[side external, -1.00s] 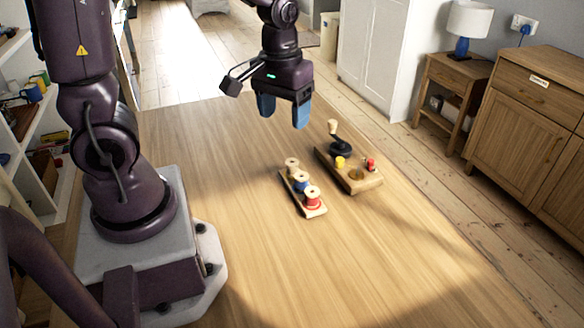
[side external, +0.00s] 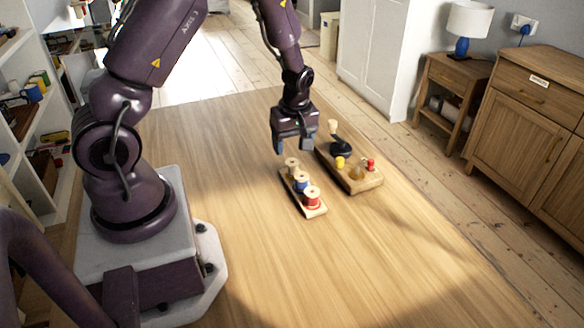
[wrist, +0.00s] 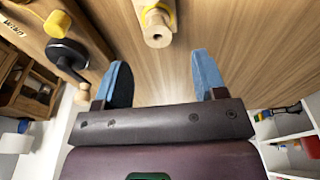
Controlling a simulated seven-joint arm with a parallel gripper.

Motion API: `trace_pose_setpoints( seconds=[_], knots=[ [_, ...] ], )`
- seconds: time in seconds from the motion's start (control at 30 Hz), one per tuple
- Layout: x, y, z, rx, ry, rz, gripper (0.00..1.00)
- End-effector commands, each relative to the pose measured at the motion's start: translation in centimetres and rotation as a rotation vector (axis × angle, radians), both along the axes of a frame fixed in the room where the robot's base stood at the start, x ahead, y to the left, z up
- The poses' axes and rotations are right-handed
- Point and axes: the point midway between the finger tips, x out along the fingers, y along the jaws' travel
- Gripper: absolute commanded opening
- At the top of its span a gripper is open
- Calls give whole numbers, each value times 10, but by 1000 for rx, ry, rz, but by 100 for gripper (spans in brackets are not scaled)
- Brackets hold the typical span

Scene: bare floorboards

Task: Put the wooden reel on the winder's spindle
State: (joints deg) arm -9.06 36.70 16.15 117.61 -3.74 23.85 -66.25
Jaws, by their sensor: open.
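Three wooden reels stand in a row on a narrow wooden rack (side external: 319,212): a tan-yellow one (side external: 292,163) at the far end, a blue one (side external: 301,181) in the middle and a red one (side external: 312,197) at the near end. The winder (side external: 366,187) is a wooden board to their right with a black crank (side external: 341,148). A short brassy post, perhaps the spindle (side external: 357,172), stands on it. My gripper (side external: 293,147) is open and empty above and just behind the tan-yellow reel. In the wrist view, that reel (wrist: 157,28) lies ahead of the open fingers (wrist: 163,78).
The winder board also carries a yellow piece (side external: 340,162) and a red piece (side external: 370,165). In the wrist view, the black crank (wrist: 68,54) is left of the fingers. The table (side external: 240,240) is clear in front and to the left of the rack.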

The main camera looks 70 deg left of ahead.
Motion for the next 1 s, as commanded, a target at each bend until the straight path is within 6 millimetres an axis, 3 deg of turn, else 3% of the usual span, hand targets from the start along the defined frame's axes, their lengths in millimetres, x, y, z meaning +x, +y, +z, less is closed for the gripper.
trace_pose_setpoints(
  seconds=[0.27,0.53,0.87,1.0],
  knots=[
    [0,3,-24,0,1,-1,65],
    [1,6,-63,-1,2,-1,65],
    [2,7,-70,0,-1,-2,65],
    [2,7,-70,0,-1,-2,35]
  ],
)
